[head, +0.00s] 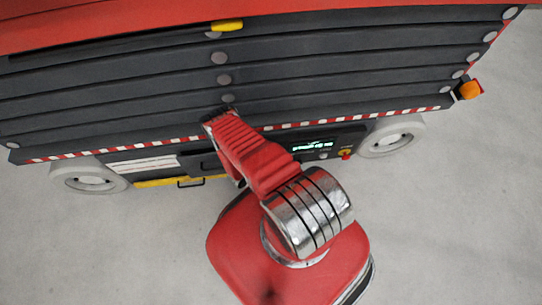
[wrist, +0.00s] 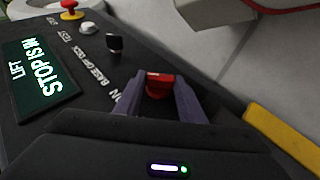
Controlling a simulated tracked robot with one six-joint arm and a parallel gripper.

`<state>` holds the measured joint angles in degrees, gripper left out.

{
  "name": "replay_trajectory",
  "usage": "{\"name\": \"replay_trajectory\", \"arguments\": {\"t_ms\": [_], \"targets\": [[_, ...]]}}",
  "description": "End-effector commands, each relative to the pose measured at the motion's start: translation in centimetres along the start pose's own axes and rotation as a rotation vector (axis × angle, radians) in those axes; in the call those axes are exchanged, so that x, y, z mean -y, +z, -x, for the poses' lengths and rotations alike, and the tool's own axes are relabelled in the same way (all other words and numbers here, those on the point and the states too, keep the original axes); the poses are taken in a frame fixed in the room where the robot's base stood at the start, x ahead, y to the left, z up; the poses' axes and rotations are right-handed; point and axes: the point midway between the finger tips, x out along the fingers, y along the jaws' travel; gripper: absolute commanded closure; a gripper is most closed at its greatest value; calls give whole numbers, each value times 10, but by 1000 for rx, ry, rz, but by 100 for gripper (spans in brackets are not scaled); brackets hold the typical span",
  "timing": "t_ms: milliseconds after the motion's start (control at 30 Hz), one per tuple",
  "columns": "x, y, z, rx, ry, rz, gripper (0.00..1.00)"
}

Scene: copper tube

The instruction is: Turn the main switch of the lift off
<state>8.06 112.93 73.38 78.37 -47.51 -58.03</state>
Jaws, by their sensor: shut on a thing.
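The main switch, a red knob (wrist: 159,86), sits on the dark control panel in the wrist view. My gripper (wrist: 160,79) is shut on it, with one grey finger on each side. Part of the label beside the knob is hidden by my gripper. The lit display (wrist: 40,72) on the panel reads "LIFT STOP IS IN". In the head view the lift (head: 330,78) is a red machine with dark stacked bars. Its panel display (head: 315,144) shows there, while my arm hides the red knob and my gripper.
A black selector knob (wrist: 114,43), a white button (wrist: 88,28) and a red mushroom button on yellow (wrist: 72,10) stand on the same panel. A yellow bar (wrist: 283,135) lies to the right. The lift's wheels (head: 391,138) rest on open grey floor.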

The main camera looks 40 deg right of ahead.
Motion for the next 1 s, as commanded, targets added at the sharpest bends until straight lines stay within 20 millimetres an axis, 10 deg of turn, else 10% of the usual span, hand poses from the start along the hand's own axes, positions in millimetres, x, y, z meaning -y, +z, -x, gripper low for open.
{"name": "replay_trajectory", "arguments": {"t_ms": [533, 567, 1000], "targets": [[6, -3, 2, -3, 46, 27, 86], [6, -3, 2, -3, 46, 27, 63], [3, -1, 1, 2, 53, 25, 45]]}}
